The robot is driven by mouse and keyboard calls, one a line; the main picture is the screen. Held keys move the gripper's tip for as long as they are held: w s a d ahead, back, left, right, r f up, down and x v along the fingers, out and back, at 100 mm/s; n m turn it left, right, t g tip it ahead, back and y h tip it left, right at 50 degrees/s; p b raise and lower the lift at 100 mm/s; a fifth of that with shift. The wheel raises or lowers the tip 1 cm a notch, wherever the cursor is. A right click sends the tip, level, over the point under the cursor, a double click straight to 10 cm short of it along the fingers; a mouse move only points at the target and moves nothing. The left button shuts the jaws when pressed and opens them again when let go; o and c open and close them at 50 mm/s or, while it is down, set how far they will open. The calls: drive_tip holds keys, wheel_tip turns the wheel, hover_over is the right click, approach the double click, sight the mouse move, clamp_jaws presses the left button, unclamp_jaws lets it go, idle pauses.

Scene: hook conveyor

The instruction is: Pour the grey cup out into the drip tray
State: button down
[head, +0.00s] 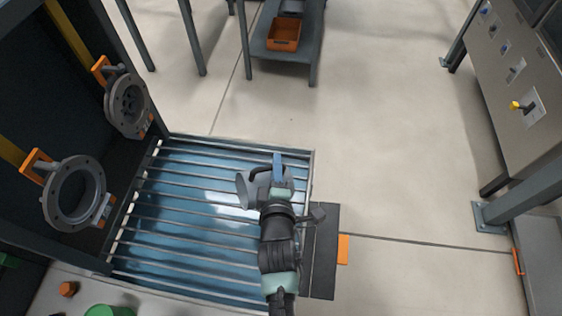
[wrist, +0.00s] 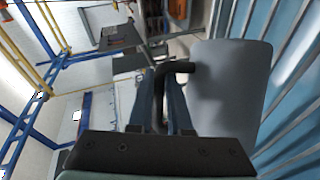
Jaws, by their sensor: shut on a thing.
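The grey cup (head: 244,188) is over the right part of the drip tray (head: 170,222), a wide blue tray with grey slats across it. My gripper (head: 277,168) is shut on the cup's handle, with the cup to its left. In the wrist view the cup (wrist: 230,95) stands right of my gripper (wrist: 166,85), whose two dark fingers close around the dark handle (wrist: 180,67). The tray's slats (wrist: 296,75) show beyond the cup. The cup looks tilted in the head view. Its inside is hidden, and I cannot see any contents or stream.
Two round grey flanges with orange handles (head: 128,104) (head: 75,193) are on the dark frame at the left. A green object (head: 110,311) and a small orange one (head: 68,289) are at the lower left. An orange bin (head: 284,34) sits on a shelf at the back.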

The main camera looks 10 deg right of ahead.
sight(258, 168)
drive_tip(key=shift+a+b, duration=0.2)
drive_tip(key=shift+b, duration=0.4)
drive_tip(key=a+b, duration=0.1)
drive_tip(key=a+r+n+b, duration=0.1)
drive_tip(key=b, duration=0.1)
drive_tip(key=shift+s+r+n+t+h, duration=0.2)
drive_tip(key=shift+n+t+h, duration=0.1)
drive_tip(key=shift+t+h, duration=0.1)
drive_tip(key=a+b, duration=0.1)
drive_tip(key=r+n+b, duration=0.1)
drive_tip(key=b, duration=0.1)
drive_tip(key=shift+s+a+r+t, duration=0.1)
drive_tip(key=shift+s+a+t, duration=0.1)
drive_tip(key=shift+a+t, duration=0.2)
drive_tip(key=shift+a+r+h+b, duration=0.1)
drive_tip(key=shift+r+h+b, duration=0.1)
drive_tip(key=shift+h+b, duration=0.2)
drive_tip(key=shift+r, duration=0.1)
idle(4.7)
